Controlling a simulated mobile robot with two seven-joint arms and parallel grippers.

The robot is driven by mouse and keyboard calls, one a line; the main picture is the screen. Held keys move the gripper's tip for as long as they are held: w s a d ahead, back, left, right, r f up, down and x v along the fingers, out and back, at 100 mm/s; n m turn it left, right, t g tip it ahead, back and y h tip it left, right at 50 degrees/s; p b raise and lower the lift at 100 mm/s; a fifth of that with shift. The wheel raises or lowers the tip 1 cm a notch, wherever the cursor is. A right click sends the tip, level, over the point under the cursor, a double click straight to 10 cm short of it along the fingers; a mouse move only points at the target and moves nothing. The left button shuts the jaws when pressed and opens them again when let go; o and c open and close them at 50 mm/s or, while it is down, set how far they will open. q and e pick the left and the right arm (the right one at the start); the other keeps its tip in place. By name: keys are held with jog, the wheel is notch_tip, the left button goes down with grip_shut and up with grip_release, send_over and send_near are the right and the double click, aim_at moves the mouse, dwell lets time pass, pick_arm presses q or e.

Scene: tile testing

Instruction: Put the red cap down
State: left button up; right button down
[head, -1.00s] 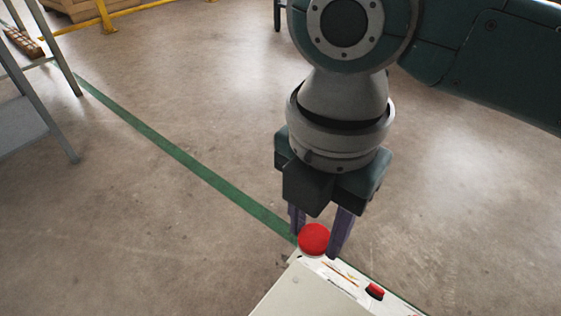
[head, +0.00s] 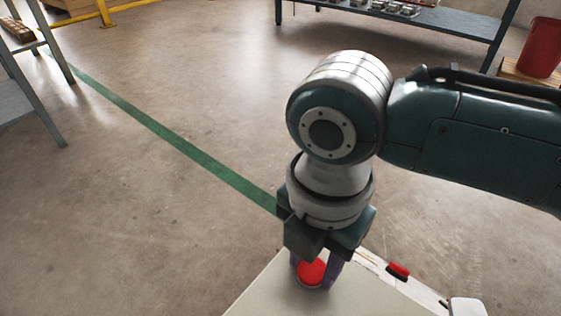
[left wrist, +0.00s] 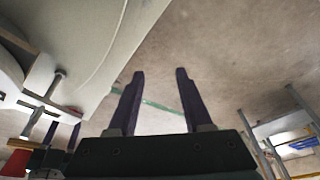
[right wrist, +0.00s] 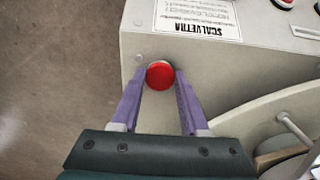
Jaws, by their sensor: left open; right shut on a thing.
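The round red cap (head: 312,273) is between the purple fingers of my right gripper (head: 313,275), over the plain pale top of a machine (head: 265,290). In the right wrist view the cap (right wrist: 160,75) sits between the fingertips (right wrist: 160,79), near the machine's edge. My right gripper is shut on it. I cannot tell whether the cap touches the top. My left gripper (left wrist: 160,75) is out of the head view; its own wrist view shows two fingers wide apart with nothing between them.
A red switch (head: 398,271) is on the machine's panel, right of the cap. A printed label (right wrist: 198,18) lies ahead of it in the right wrist view. A bench with parts (head: 420,20) and a red bin (head: 540,47) stand at the back right. The floor between is clear.

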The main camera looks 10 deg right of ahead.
jog(key=shift+c, duration=2.1)
grip_release()
